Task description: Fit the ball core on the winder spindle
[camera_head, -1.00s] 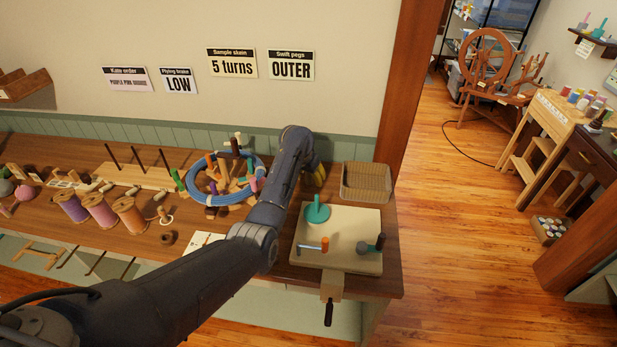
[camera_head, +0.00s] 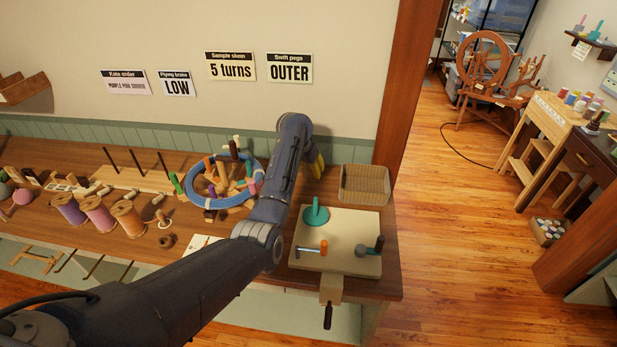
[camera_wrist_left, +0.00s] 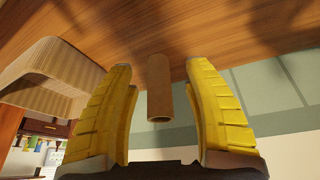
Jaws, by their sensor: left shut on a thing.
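The winder is a pale board (camera_head: 350,225) at the table's right end. A teal spindle (camera_head: 316,211) on a round base stands upright near its back left. My left gripper (camera_head: 318,166), with yellow fingers, is behind the winder and left of the basket. In the left wrist view, the ball core, a brown hollow tube (camera_wrist_left: 159,92), lies between the two fingers (camera_wrist_left: 160,66), its open end towards the camera. The gripper is shut on it, though its contact with the fingers is not clear. The core is hidden in the head view. My right gripper is not in view.
A woven basket (camera_head: 364,184) stands behind the winder and also shows in the left wrist view (camera_wrist_left: 55,80). A blue yarn ring on pegs (camera_head: 222,187) lies left of my arm. Spools (camera_head: 127,218) stand further left.

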